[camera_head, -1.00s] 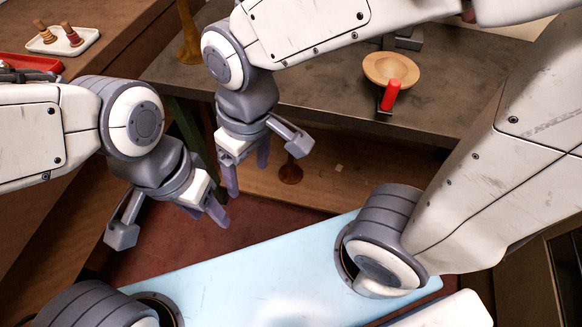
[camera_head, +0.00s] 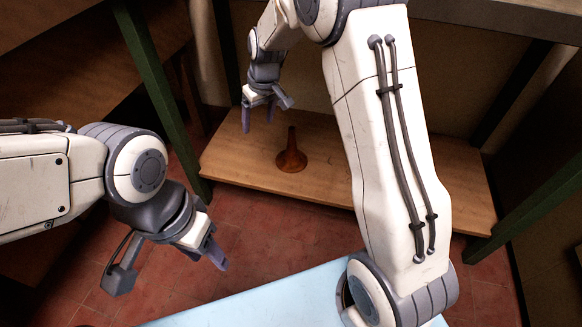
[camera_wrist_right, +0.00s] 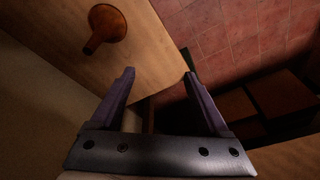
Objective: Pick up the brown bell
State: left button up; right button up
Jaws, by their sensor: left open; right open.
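The brown bell (camera_head: 291,156) stands upright on the low wooden shelf, its wide flare down and its narrow stem up. My right gripper (camera_head: 258,116) is open and empty above the shelf, to the left of the bell and apart from it. In the right wrist view the bell (camera_wrist_right: 106,27) shows at the upper left, outside the open fingers of my right gripper (camera_wrist_right: 160,88). My left gripper (camera_head: 205,258) is open and empty over the red floor, well away from the bell at the lower left.
The low wooden shelf (camera_head: 420,190) sits under the workbench, with bare room around the bell. Green bench legs (camera_head: 150,85) stand at its left and right ends. The bench top (camera_head: 490,15) overhangs it. Red floor tiles (camera_head: 260,250) lie in front.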

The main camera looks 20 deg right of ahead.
aim_at(294, 130)
jog(key=shift+m+t+h, duration=0.4)
jog(key=shift+m+t, duration=0.1)
jog(key=shift+m, duration=0.2)
jog(key=w+d+f+b, duration=0.1)
jog(key=w+d+f, duration=0.2)
jog(key=d+f, duration=0.1)
jog(key=w+d+f+b, duration=0.1)
jog(key=w+d+f, duration=0.1)
jog(key=d+f, duration=0.2)
jog(key=w+d+f+b, duration=0.1)
jog(key=w+d+f, duration=0.2)
jog(key=d+f, duration=0.2)
jog(key=shift+w+d, duration=0.15)
jog(key=shift+w, duration=0.2)
jog(key=b+x, duration=0.2)
jog(key=x, duration=0.3)
jog(key=shift+d+b, duration=0.15)
jog(key=shift+b, duration=0.25)
jog(key=b+x, duration=0.4)
jog(key=x, duration=0.1)
jog(key=shift+s+f+b, duration=0.15)
jog(key=shift+f+b, duration=0.15)
jog(key=shift+f, duration=0.05)
pick_arm(q)
notch_tip(294, 130, down, 12)
pick_arm(e)
jog(key=shift+r, duration=0.1)
grip_shut()
